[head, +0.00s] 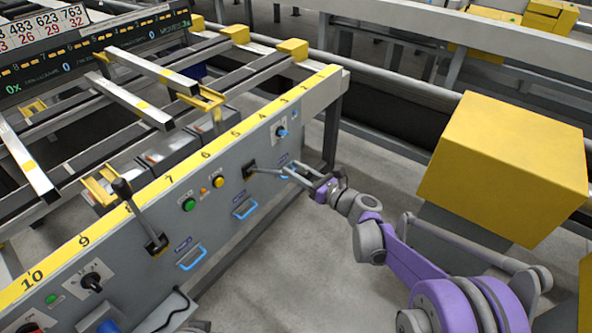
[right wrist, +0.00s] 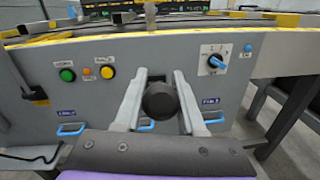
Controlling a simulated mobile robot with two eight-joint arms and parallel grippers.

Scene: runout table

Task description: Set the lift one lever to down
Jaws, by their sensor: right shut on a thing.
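The lever (head: 264,171) sticks out from the grey panel, its rod running roughly level to the right from a black slot plate. My right gripper (head: 296,174) is at its outer end. In the right wrist view the lever's round black knob (right wrist: 160,101) sits between the two fingers of the right gripper (right wrist: 160,78), which is shut on it. The knob hides the rod behind it. A second lever (head: 124,190) with a black grip stands tilted upward farther left on the panel. The small blue labels are too blurred to read. My left gripper is not in view.
The panel (head: 215,165) carries a green button (head: 188,204), a yellow button (head: 218,181), a rotary switch (head: 281,132) and blue pull handles (head: 245,208). A large yellow box (head: 510,165) stands at the right. The floor between is clear apart from my arm.

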